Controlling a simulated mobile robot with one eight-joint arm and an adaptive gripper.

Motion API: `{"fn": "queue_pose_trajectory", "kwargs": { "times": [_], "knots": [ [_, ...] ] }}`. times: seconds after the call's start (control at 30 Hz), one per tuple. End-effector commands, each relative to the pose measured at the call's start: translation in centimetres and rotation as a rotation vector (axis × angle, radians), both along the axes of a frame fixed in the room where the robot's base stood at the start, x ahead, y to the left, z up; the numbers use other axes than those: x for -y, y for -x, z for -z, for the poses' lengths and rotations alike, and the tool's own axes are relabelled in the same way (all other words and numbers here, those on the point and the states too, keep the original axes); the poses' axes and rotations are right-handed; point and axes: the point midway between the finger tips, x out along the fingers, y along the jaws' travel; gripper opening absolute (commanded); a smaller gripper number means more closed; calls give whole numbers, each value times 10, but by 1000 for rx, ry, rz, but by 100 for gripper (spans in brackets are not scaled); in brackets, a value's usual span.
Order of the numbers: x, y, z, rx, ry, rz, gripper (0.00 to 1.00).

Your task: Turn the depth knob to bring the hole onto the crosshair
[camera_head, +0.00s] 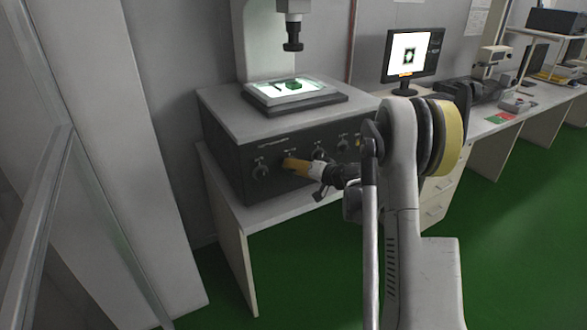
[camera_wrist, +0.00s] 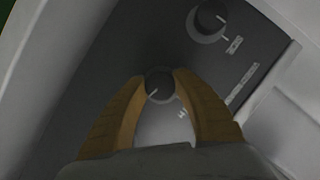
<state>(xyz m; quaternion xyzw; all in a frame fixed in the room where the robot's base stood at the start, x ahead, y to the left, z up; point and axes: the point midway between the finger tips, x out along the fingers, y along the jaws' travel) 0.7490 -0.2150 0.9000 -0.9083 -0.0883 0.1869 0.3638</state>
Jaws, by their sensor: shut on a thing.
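My gripper (camera_head: 287,164) reaches the front panel of the dark measuring machine (camera_head: 228,160). In the wrist view its two tan fingers (camera_wrist: 160,84) are shut on a round black knob (camera_wrist: 159,88) with a pale pointer line. In the head view the fingers mostly hide this knob. I cannot read its label. A small green part (camera_head: 293,85) lies on the lit stage (camera_head: 262,91) under the lens (camera_head: 292,38). The monitor (camera_head: 413,55) shows a dark shape with a light centre on white. The crosshair and hole are too small to make out.
Other knobs sit on the panel: one to the left (camera_head: 260,170), and others to the right, partly behind my arm. In the wrist view a neighbouring knob (camera_wrist: 208,19) sits above right. The desk (camera_head: 481,128) at right holds equipment. The green floor (camera_head: 300,270) is clear.

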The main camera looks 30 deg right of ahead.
Motion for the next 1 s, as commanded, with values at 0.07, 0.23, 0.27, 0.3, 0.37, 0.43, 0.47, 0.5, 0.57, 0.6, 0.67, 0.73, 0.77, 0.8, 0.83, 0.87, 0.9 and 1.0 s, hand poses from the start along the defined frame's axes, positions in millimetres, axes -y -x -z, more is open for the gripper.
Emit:
{"fn": "queue_pose_trajectory", "kwargs": {
  "times": [0.07, 0.23, 0.27, 0.3, 0.37, 0.43, 0.47, 0.5, 0.57, 0.6, 0.67, 0.73, 0.77, 0.8, 0.83, 0.87, 0.9, 1.0],
  "knots": [
    [0, 0, 0, 0, -22, -1, 3],
    [0, 0, 0, -2, -52, -1, 3],
    [0, 0, 0, -2, -55, -2, 3],
    [0, 0, 0, -2, -58, -1, 3],
    [-1, 0, 0, -1, -60, -1, 3],
    [-1, 0, 0, -2, -60, -2, 3],
    [-1, 0, 0, -2, -60, -2, 3],
    [-1, 0, 0, -2, -60, -2, 3],
    [-1, 0, 0, -2, -60, -2, 3],
    [-1, 0, 0, -2, -59, -2, 3],
    [-1, 0, 0, -2, -59, -2, 3],
    [-1, 0, 0, -2, -59, -2, 52],
    [-1, 0, 0, -2, -59, -1, 57],
    [-1, 0, 0, -2, -59, -1, 57],
    [-1, 0, 0, -2, -59, -1, 57],
    [-1, 0, 0, -2, -59, -1, 57],
    [-1, 0, 0, -2, -59, -1, 57],
    [0, 0, 0, -2, -59, -1, 57]
  ]
}}
